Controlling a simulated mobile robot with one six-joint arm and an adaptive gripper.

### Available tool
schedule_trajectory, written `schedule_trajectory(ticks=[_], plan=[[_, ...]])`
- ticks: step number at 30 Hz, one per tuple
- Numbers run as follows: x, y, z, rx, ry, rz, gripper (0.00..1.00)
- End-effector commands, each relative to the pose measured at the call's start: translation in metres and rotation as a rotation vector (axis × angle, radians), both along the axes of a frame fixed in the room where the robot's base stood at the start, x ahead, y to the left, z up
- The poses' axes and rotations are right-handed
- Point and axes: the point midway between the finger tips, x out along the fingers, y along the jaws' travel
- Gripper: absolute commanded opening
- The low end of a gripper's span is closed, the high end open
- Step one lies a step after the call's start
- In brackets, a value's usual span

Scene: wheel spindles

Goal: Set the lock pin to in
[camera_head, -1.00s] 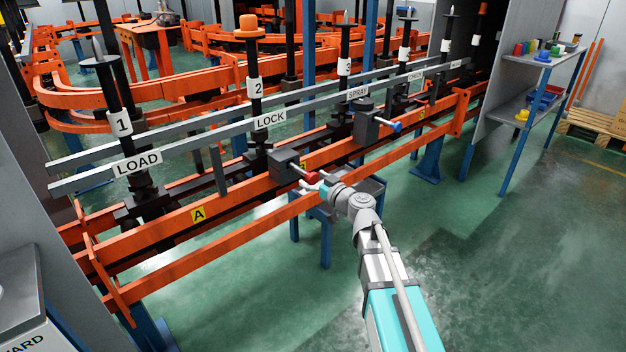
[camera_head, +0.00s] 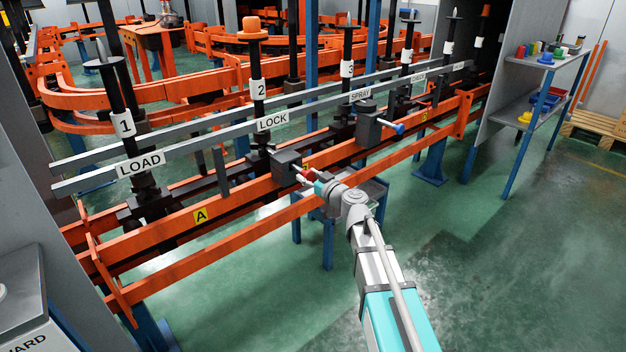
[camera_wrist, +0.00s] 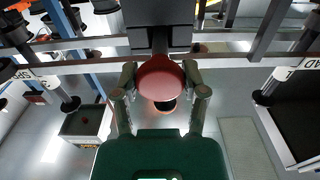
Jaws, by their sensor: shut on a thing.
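The lock pin (camera_wrist: 160,78) shows a round red knob in the wrist view. Its dark housing (camera_head: 287,167) is mounted on the orange rail at the LOCK station. My gripper (camera_wrist: 160,78) is shut on the red knob, with one finger on each side of it. In the head view the gripper (camera_head: 308,177) meets the knob just in front of the housing, and the fingers partly hide the knob. The pin's shaft behind the knob is mostly hidden, so how deep it sits cannot be told.
A similar housing with a blue knob (camera_head: 398,128) sits further right on the rail. Spindle 2 (camera_head: 258,95) stands behind the LOCK sign (camera_head: 272,121). Orange rails (camera_head: 200,225) run below the signs.

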Motion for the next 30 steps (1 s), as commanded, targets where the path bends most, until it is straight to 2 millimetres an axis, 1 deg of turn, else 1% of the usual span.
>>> schedule_trajectory(ticks=[6, 7, 12, 25, 30], plan=[[0.0027, 0.0016, 0.0005, 0.002, 0.001, 0.001, 0.0], [0.0028, 0.0016, 0.0005, 0.002, 0.001, 0.001, 0.61], [0.0022, 0.0013, 0.0004, 0.001, 0.0, 0.001, 0.91], [0.0007, 0.0004, 0.0003, 0.001, 0.0, 0.0, 0.91], [-0.0051, -0.0041, 0.0003, 0.001, 0.0, 0.0, 0.91]])
